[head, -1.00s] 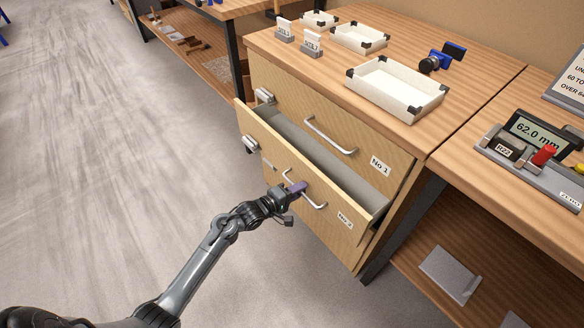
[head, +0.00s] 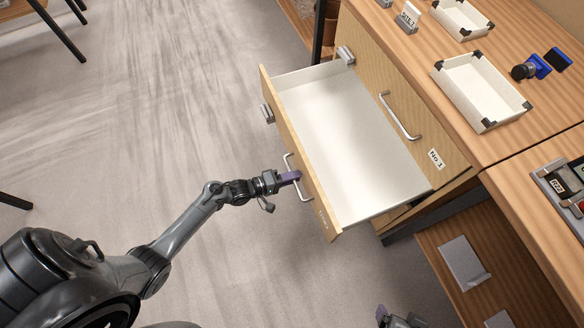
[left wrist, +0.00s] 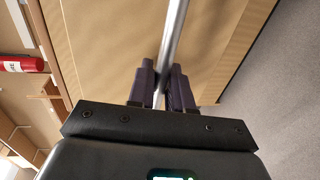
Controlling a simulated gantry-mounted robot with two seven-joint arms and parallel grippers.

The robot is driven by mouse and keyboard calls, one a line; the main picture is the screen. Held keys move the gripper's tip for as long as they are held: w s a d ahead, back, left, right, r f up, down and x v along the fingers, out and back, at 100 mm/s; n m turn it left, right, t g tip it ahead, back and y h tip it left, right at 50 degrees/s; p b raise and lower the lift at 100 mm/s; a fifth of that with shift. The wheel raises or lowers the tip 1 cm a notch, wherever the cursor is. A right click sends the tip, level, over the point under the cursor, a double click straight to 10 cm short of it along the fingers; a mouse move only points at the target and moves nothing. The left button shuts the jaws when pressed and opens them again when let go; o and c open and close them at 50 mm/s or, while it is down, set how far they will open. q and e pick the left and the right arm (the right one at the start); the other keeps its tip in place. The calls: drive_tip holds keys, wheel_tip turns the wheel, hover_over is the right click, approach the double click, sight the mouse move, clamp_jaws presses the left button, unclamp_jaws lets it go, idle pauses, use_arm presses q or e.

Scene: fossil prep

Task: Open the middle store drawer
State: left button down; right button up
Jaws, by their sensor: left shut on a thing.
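The middle store drawer (head: 292,135) is pulled far out from the cabinet, and its white inside looks empty. Its label is seen at a steep angle near the lower end of the front. My left gripper (head: 289,177) is shut on the drawer's metal bar handle (head: 303,194). In the left wrist view the two dark purple fingers (left wrist: 163,88) stand on either side of the bar (left wrist: 175,35), with the wooden front behind. Part of my right gripper (head: 393,318) shows at the bottom edge; its jaws are mostly cut off.
The shut drawer labelled No 1 (head: 408,85) is above. White trays (head: 481,90) and a blue-and-black device (head: 531,68) stand on the cabinet top. A lower shelf (head: 500,262) holds a grey plate (head: 464,262). The floor left of the drawer is clear.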

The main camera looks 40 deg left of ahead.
use_arm(q)
drive_tip(key=shift+s, duration=0.1)
idle(0.3)
drive_tip(key=c, duration=1.2)
unclamp_jaws()
drive_tip(key=shift+a, duration=0.1)
drive_tip(key=p+v, duration=0.2)
drive_tip(key=v, duration=0.8)
drive_tip(key=shift+s+a+r+p, duration=0.15)
drive_tip(key=shift+s+a+p, duration=0.05)
drive_tip(key=shift+s+p, duration=0.1)
